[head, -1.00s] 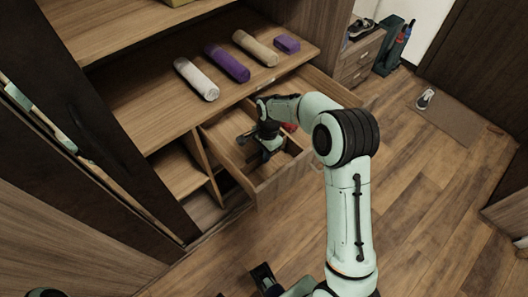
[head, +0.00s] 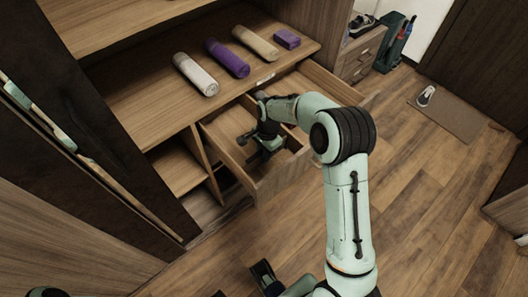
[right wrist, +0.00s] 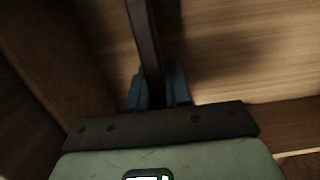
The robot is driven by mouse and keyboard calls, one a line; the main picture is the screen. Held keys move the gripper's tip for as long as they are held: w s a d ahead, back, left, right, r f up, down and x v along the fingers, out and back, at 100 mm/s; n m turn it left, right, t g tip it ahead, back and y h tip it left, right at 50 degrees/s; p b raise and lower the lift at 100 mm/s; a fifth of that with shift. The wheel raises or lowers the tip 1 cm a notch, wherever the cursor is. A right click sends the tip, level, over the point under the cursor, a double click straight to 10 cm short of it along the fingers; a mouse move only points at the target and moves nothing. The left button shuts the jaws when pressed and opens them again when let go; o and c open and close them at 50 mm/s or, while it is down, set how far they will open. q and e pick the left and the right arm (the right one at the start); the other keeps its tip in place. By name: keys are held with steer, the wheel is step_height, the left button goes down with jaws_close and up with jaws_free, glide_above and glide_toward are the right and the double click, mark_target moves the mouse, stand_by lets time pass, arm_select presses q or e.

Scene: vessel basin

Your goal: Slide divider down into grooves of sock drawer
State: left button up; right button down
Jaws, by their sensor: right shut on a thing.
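The open sock drawer (head: 283,177) juts out from the wooden cabinet. My right gripper (head: 266,151) is inside it, reaching down from above, and its jaws are hard to see there. In the right wrist view my right gripper (right wrist: 158,90) is shut on the divider (right wrist: 146,35), a thin dark upright board running away between the bluish fingertips. Its lower edge and the grooves cannot be made out, so I cannot tell whether it sits in them.
A small shoe cabinet (head: 362,58) stands behind. The floor in front is clear.

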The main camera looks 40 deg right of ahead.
arm_select(q)
steer(key=shift+f, duration=0.15)
arm_select(e)
steer(key=shift+f, duration=0.25)
steer(key=c, duration=1)
jaws_free()
steer(key=shift+o, duration=0.2)
steer(key=shift+r, duration=0.4)
steer(key=r, duration=0.4)
steer(key=d+r+p, duration=0.1)
steer(key=r, duration=0.7)
steer(key=shift+d+r+p, duration=0.3)
steer(key=shift+d+p, duration=0.05)
arm_select(q)
steer(key=shift+w+r, duration=0.15)
steer(key=shift+r, duration=0.8)
